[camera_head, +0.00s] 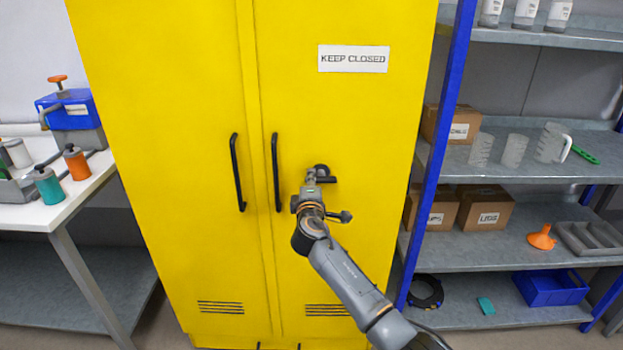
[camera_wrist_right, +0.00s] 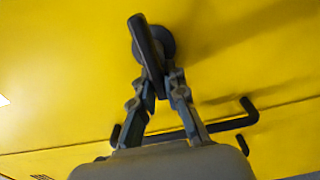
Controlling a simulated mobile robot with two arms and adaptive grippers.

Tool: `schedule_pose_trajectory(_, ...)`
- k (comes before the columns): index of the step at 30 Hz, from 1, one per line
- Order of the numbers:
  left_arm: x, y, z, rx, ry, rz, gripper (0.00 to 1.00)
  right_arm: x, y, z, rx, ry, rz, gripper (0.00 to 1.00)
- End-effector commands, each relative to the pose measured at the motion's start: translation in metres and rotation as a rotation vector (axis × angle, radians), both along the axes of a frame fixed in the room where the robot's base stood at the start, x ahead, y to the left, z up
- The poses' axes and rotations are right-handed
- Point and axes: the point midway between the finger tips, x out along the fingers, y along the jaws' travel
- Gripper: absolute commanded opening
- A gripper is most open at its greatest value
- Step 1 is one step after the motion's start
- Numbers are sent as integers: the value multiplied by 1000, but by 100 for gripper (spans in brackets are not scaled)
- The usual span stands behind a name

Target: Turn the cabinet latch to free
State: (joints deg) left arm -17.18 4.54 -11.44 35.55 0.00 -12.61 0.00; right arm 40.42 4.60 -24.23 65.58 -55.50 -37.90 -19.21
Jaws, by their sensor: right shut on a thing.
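The tall yellow cabinet (camera_head: 340,120) has both doors closed. Its black latch (camera_head: 322,170) is on the right door, to the right of the door handles. In the head view the latch lever looks about level. My right gripper (camera_head: 310,178) is at the latch, its arm coming from the lower right. In the right wrist view the dark latch lever (camera_wrist_right: 147,40) lies across its round base, and my right gripper (camera_wrist_right: 160,82) is shut on the lever's near end. The fingers partly hide the lever. My left gripper is not in view.
Two black bar handles stand out from the doors, the left one (camera_head: 237,172) and the right one (camera_head: 276,172), close to my gripper. A blue-framed shelf (camera_head: 520,180) with boxes and jugs stands right. A white table (camera_head: 85,190) with containers stands left.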

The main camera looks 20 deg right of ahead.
Motion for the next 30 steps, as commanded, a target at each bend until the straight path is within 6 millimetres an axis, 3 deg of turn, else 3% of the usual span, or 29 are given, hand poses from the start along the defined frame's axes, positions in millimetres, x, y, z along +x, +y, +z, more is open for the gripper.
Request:
schedule_pose_trajectory(14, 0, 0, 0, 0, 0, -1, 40, 0, 0, -2, -17, 7, 0, 0)
schedule_pose_trajectory(15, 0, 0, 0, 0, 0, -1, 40, 0, 0, -2, -17, 7, 0, 14)
schedule_pose_trajectory(18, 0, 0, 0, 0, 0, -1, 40, 0, 0, -2, -17, 7, 0, 34)
schedule_pose_trajectory(30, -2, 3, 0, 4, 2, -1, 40, -4, 1, -1, -13, 4, 1, 36)
